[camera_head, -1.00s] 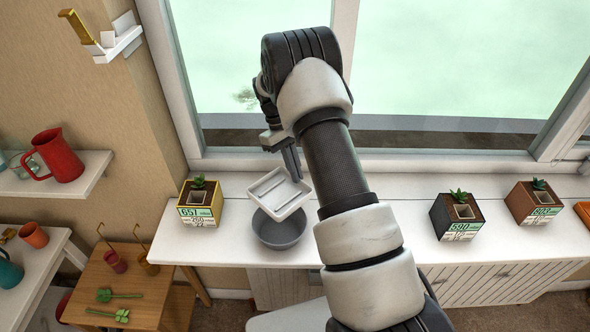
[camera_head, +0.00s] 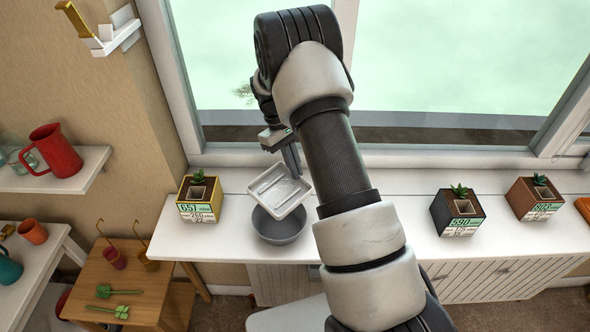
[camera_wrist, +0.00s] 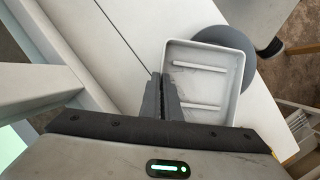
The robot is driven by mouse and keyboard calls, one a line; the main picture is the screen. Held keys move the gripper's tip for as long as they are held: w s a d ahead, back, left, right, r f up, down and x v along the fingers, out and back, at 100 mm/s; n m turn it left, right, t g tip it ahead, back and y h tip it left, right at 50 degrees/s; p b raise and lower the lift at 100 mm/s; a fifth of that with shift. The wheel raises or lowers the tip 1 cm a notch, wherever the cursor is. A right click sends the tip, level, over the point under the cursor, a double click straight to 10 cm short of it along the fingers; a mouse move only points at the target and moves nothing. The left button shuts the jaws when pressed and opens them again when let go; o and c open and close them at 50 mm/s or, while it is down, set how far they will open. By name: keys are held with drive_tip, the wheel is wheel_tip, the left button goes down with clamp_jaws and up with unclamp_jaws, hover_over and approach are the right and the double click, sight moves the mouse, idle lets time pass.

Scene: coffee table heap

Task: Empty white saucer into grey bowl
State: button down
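The white saucer (camera_head: 279,190) is a shallow square dish with raised ribs; no contents show in it. My gripper (camera_head: 291,160) is shut on its rim on the window side and holds it tilted above the grey bowl. In the wrist view, the fingers of my gripper (camera_wrist: 161,98) pinch the edge of the saucer (camera_wrist: 203,79). The grey bowl (camera_head: 279,232) stands on the white sill counter, partly hidden under the saucer. It also shows in the wrist view (camera_wrist: 226,40). The inside of the bowl is mostly hidden.
A yellow-edged plant pot (camera_head: 200,199) stands left of the bowl. A dark pot (camera_head: 457,213) and a brown pot (camera_head: 535,199) stand to the right on the white counter (camera_head: 395,190). The window lies behind. A wooden side table (camera_head: 150,285) is at the lower left.

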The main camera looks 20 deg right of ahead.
drive_tip(key=shift+s+a+r+t+b, duration=0.1)
drive_tip(key=shift+s+r+t+b, duration=0.15)
drive_tip(key=shift+r+t+b, duration=0.5)
drive_tip(key=shift+s+a+r+m+t+h+b, duration=0.15)
drive_tip(key=shift+s+r+t+h+b, duration=0.1)
drive_tip(key=shift+r+t+b, duration=0.3)
drive_tip(key=shift+s+r+m+t+h+b, duration=0.2)
drive_tip(key=shift+r+t+b, duration=0.15)
drive_tip(key=shift+r, duration=0.3)
drive_tip(key=shift+s+r+t+b, duration=0.25)
drive_tip(key=shift+r+b, duration=0.15)
drive_tip(key=shift+b, duration=0.2)
drive_tip(key=shift+s+a+r+b, duration=0.2)
drive_tip(key=shift+r+b, duration=0.1)
drive_tip(key=shift+b, duration=0.3)
drive_tip(key=shift+s+r+t+h+b, duration=0.4)
drive_tip(key=shift+r+t+b, duration=0.3)
drive_tip(key=shift+b, duration=0.6)
drive_tip(key=shift+s+a+r+m+t+h+b, duration=0.2)
drive_tip(key=shift+s+r+t+b, duration=0.4)
drive_tip(key=shift+b, duration=1.3)
drive_tip(key=shift+s+a+r+m+t+h+b, duration=0.2)
drive_tip(key=shift+s+r+t+b, duration=0.35)
drive_tip(key=shift+b, duration=1.35)
